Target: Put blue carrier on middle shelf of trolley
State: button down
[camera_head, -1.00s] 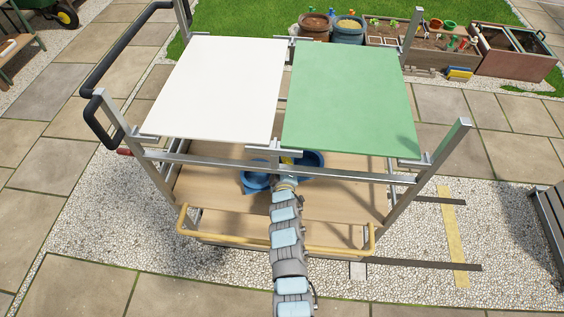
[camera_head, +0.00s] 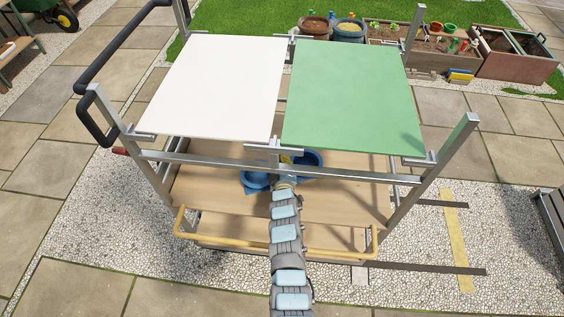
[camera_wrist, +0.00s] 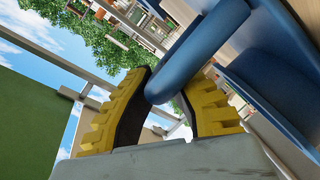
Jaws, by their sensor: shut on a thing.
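The blue carrier (camera_head: 256,181) shows in the head view over the wooden middle shelf (camera_head: 225,198) of the trolley, partly hidden by my arm and the panels above. In the wrist view my gripper (camera_wrist: 165,100) has its yellow fingers closed around the carrier's blue handle (camera_wrist: 190,50). The carrier's blue body (camera_wrist: 270,90) fills the right side of the wrist view. In the head view my gripper is mostly hidden under the top level. Whether the carrier's base touches the shelf cannot be told.
A white panel (camera_head: 220,85) and a green panel (camera_head: 350,100) form the trolley's top, with a metal rail (camera_head: 220,160) below them. A yellow bar (camera_head: 270,247) crosses the trolley's front, low down. Metal posts stand at the corners. Much of the wooden shelf is bare.

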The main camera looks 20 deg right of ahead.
jog(key=shift+f, duration=0.1)
jog(key=c, duration=1.6)
grip_release()
jog(key=shift+f, duration=0.1)
jog(key=o, duration=0.4)
jog(key=shift+c, duration=0.2)
jog(key=shift+r, duration=0.3)
jog(key=shift+s+a+r+p, duration=0.15)
jog(key=shift+s+a+p, duration=0.1)
jog(key=shift+s+p, duration=0.35)
jog(key=p+v, duration=0.3)
jog(key=v, duration=0.7)
jog(key=shift+s, duration=0.35)
